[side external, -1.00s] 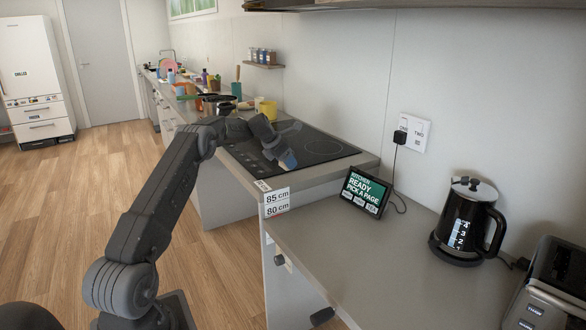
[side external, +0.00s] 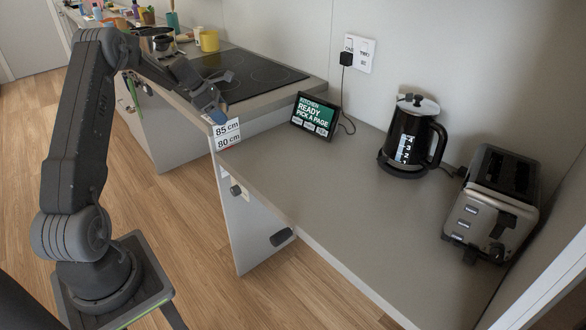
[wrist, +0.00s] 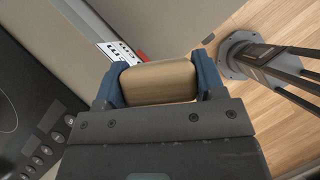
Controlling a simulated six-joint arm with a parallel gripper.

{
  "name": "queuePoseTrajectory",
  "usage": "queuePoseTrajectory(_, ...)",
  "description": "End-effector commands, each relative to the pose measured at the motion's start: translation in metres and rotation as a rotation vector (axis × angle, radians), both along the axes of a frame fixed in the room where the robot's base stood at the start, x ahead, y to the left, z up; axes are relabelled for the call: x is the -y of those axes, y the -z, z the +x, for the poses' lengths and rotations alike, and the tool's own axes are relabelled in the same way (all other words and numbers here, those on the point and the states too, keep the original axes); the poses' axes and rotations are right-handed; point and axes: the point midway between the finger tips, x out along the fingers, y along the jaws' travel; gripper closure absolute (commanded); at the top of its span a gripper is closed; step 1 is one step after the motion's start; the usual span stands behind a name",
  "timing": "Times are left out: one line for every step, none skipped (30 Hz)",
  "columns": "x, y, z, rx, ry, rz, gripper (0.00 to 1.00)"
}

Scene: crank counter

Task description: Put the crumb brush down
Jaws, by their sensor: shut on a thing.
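In the wrist view, my gripper (wrist: 160,82) is shut on the crumb brush (wrist: 158,84), a tan, wooden-looking block between two blue fingers. Its bristles are not visible. In the side view, my gripper (side external: 214,112) is at the front corner of the hob counter, just above the height labels. The brush is too small or hidden to make out there. I cannot tell its height above the counter.
The hob (side external: 245,75) lies behind my gripper. The lower grey counter (side external: 310,180) is largely clear in front. A tablet (side external: 315,117), a black kettle (side external: 410,137) and a toaster (side external: 490,205) stand along its back and right. Knobs (side external: 282,237) stick out below its front edge.

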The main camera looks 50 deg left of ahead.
Motion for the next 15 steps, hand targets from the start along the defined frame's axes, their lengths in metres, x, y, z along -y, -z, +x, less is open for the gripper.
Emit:
queuePoseTrajectory(0.013,0.007,-0.003,0.003,0.056,-0.006,0.6)
queuePoseTrajectory(0.019,0.01,-0.004,0.007,0.084,-0.007,0.6)
queuePoseTrajectory(0.026,0.013,-0.006,0.011,0.117,-0.01,0.6)
queuePoseTrajectory(0.03,0.015,-0.007,0.015,0.138,-0.01,0.6)
queuePoseTrajectory(0.034,0.017,-0.008,0.017,0.156,-0.01,0.6)
queuePoseTrajectory(0.038,0.019,-0.008,0.02,0.173,-0.012,0.6)
queuePoseTrajectory(0.041,0.021,-0.007,0.022,0.185,-0.012,0.6)
queuePoseTrajectory(0.044,0.023,-0.006,0.023,0.191,-0.012,0.6)
queuePoseTrajectory(0.048,0.027,-0.002,0.023,0.198,-0.013,0.6)
queuePoseTrajectory(0.051,0.03,0.001,0.023,0.2,-0.013,0.6)
queuePoseTrajectory(0.054,0.033,0.006,0.024,0.201,-0.013,0.6)
queuePoseTrajectory(0.06,0.038,0.012,0.024,0.201,-0.014,0.6)
queuePoseTrajectory(0.063,0.043,0.018,0.023,0.202,-0.014,0.6)
queuePoseTrajectory(0.067,0.047,0.023,0.024,0.201,-0.012,0.6)
queuePoseTrajectory(0.073,0.052,0.03,0.023,0.202,-0.013,0.6)
